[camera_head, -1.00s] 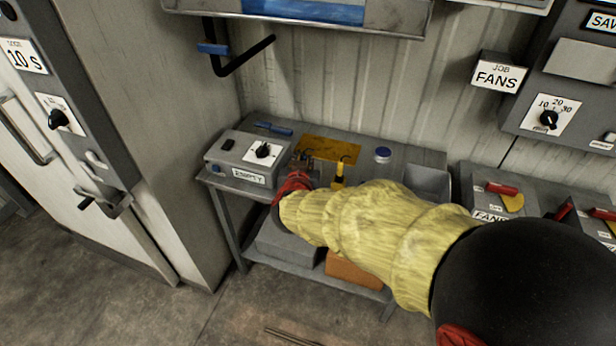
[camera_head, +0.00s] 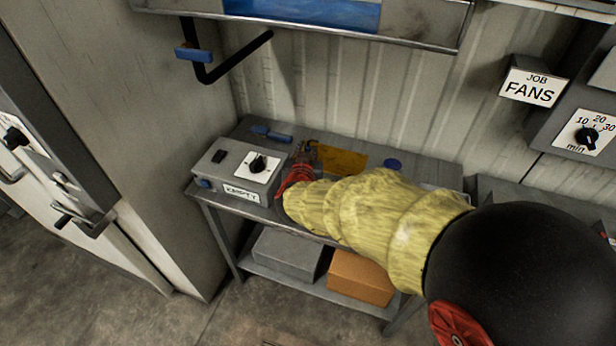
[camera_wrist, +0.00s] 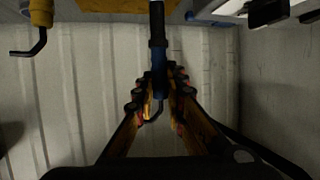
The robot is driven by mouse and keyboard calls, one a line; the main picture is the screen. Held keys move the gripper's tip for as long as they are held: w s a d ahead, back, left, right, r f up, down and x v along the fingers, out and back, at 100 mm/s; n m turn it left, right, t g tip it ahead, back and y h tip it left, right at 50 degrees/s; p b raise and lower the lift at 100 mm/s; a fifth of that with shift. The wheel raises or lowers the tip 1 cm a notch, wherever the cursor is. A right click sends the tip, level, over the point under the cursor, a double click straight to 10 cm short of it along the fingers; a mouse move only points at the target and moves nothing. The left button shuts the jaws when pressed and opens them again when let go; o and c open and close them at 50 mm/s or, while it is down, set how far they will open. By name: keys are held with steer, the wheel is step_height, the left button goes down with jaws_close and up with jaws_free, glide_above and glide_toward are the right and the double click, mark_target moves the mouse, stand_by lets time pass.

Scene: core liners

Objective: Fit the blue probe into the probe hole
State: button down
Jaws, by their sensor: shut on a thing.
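In the wrist view my gripper (camera_wrist: 159,82) is shut on the blue probe (camera_wrist: 158,58). The probe has a blue body, a black length beyond the fingertips and a dark hooked end between the fingers. In the head view the probe cannot be made out clearly. A small blue spot shows on the box's front at left; I cannot tell whether it is the probe hole. No hole is clearly seen.
A yellow probe with a black hook (camera_wrist: 40,14) shows in the wrist view. The corrugated wall (camera_head: 395,90) stands behind. Two boxes fill the lower shelf.

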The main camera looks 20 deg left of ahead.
step_height(320, 180, down, 8)
steer(key=b, duration=0.3)
steer(key=shift+w+r, duration=0.1)
steer(key=shift+r, duration=0.3)
steer(key=c, duration=1.8)
jaws_free()
steer(key=shift+c, duration=0.2)
steer(key=p+v, duration=0.4)
steer(key=v, duration=0.8)
